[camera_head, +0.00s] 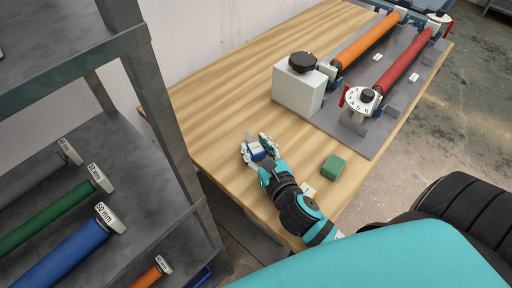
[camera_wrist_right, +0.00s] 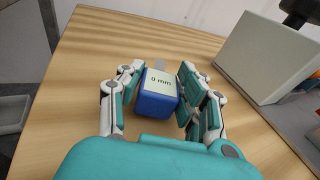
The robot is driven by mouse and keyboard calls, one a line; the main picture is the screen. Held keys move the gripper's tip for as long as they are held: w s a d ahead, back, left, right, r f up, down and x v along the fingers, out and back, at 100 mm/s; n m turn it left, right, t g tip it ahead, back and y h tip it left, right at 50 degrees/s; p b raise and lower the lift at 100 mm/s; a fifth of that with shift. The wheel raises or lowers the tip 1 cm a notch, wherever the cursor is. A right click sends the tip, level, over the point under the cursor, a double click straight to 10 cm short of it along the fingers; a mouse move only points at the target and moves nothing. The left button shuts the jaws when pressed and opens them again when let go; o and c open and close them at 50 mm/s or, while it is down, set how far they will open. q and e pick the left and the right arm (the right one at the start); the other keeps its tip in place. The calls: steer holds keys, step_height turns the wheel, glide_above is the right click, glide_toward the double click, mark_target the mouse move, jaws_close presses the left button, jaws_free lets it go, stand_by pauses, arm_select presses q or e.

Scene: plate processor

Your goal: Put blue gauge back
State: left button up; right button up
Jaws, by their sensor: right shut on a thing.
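The blue gauge (camera_wrist_right: 157,100) is a small blue block with a pale label, of which "0 mm" can be read, and a grey tab at its far end. My right gripper (camera_wrist_right: 160,92) is shut on it, with a finger on each side. In the head view the right gripper (camera_head: 258,148) holds the blue gauge (camera_head: 256,154) over or on the wooden table (camera_head: 215,100); I cannot tell whether it touches. My left gripper is not in view.
A green block (camera_head: 333,167) lies right of my right gripper, near the table edge. A white box with a black knob (camera_head: 298,90) and a plate with orange (camera_head: 368,43) and red (camera_head: 403,60) rollers stand beyond. A metal shelf (camera_head: 165,110) with several labelled rollers is at left.

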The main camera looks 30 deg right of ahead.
steer(key=shift+s+f+b, duration=0.1)
steer(key=shift+f+b, duration=0.2)
steer(key=shift+f, duration=0.25)
steer(key=o, duration=1.2)
steer(key=shift+f, duration=0.15)
steer(key=shift+r+p, duration=0.4)
steer(key=shift+r, duration=0.25)
steer(key=s+b, duration=0.1)
steer(key=s, duration=0.2)
steer(key=s+r+b, duration=0.1)
steer(key=s, duration=0.6)
steer(key=shift+s+a+r+b, duration=0.2)
steer(key=shift+a+r+b, duration=0.1)
steer(key=shift+b, duration=0.1)
steer(key=shift+s+r, duration=0.25)
steer(key=shift+s, duration=0.45)
